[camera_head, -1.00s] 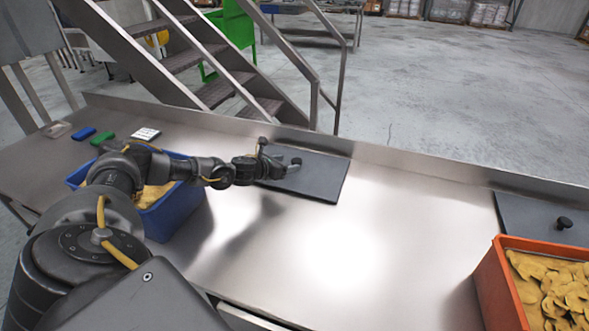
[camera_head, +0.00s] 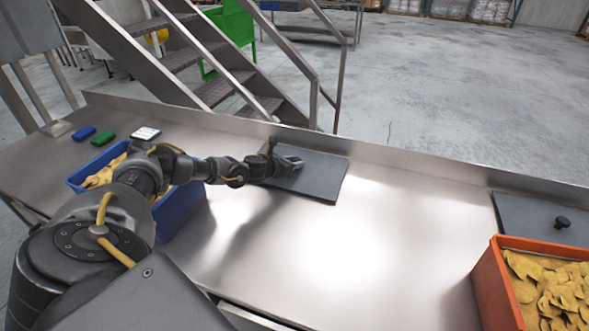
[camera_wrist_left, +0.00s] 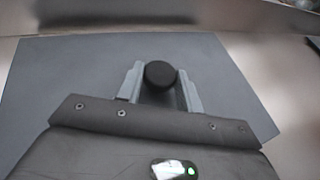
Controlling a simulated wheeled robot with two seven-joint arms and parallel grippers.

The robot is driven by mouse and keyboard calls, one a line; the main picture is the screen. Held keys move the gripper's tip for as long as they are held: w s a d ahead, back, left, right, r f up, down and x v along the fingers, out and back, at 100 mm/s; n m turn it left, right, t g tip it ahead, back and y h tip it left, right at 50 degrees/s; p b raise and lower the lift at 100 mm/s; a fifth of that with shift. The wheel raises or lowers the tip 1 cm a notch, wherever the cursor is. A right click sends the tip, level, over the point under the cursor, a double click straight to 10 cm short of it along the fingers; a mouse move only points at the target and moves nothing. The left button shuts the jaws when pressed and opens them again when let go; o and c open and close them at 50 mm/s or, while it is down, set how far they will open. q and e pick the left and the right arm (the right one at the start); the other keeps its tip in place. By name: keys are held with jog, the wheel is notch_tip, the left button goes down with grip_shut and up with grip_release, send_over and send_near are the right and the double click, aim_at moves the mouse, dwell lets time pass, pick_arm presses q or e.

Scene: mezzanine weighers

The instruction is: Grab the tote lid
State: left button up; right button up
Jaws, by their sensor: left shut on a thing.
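A flat dark grey tote lid (camera_head: 322,178) lies on the steel bench near its back edge. My left gripper (camera_head: 292,163) reaches over it from the left. In the left wrist view the lid (camera_wrist_left: 75,75) spreads under the fingers, and its round black knob (camera_wrist_left: 160,73) sits between the two fingers of the gripper (camera_wrist_left: 161,82), which is shut on it. In the head view the gripper hides the knob. A second grey lid (camera_head: 535,222) with a black knob lies at the right. My right gripper is not in view.
A blue tote (camera_head: 180,212) with yellow pieces stands left, partly behind my arm. An orange tote (camera_head: 492,290) with yellow pieces stands at front right. Blue (camera_head: 84,133) and green (camera_head: 103,138) items lie far left. The bench middle is clear; a low ledge runs along the back.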

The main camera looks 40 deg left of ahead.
pick_arm(q)
jog(key=shift+c, duration=1.1)
